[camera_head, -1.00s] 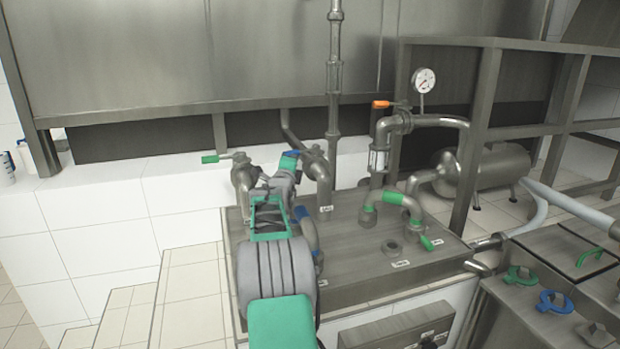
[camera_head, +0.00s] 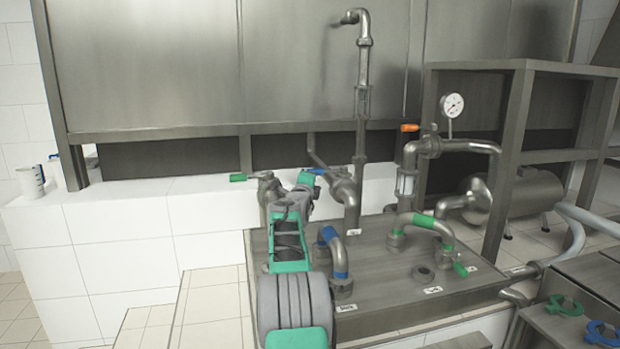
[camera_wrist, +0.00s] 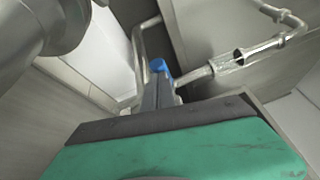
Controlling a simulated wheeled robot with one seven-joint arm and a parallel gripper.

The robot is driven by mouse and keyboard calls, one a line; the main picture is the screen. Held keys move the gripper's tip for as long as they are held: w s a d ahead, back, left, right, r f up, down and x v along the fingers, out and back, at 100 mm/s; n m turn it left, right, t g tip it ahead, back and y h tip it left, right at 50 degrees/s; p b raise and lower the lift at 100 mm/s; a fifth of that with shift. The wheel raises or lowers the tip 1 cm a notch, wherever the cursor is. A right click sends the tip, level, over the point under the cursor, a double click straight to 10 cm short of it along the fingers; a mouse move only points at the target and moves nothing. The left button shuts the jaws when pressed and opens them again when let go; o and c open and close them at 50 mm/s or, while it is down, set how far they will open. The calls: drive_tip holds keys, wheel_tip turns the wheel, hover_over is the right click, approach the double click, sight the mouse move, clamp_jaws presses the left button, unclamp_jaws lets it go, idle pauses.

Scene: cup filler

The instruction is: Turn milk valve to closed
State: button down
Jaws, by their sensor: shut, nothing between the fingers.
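Several valves stand at the metal counter, and I cannot read which label says milk. A blue-handled valve (camera_head: 318,171) sits on a pipe behind the counter, right by my gripper (camera_head: 306,180). A green-handled valve (camera_head: 239,177) is just left of my gripper, its handle pointing left. In the wrist view my gripper (camera_wrist: 160,93) is shut, with its dark fingers close together. The blue handle (camera_wrist: 159,65) shows at the fingertips there; I cannot tell whether they touch. My arm hides part of the left valve's pipe.
An orange-handled valve (camera_head: 410,127) and a gauge (camera_head: 452,105) stand to the right. A blue-banded bent pipe (camera_head: 334,250) and a green-banded pipe (camera_head: 424,221) rise from the metal counter (camera_head: 385,295). White tiled ledge (camera_head: 120,220) lies left, largely clear.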

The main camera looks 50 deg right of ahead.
drive_tip(key=shift+w+a+r+t, duration=0.15)
drive_tip(key=shift+r, duration=0.35)
drive_tip(key=shift+w+a+r+t, duration=0.1)
drive_tip(key=shift+r+t, duration=0.05)
drive_tip(key=shift+r, duration=0.35)
drive_tip(key=a+f+b, duration=0.3)
drive_tip(key=a+b, duration=0.3)
drive_tip(key=a, duration=0.5)
drive_tip(key=shift+w, duration=0.2)
drive_tip(key=shift+a, duration=0.1)
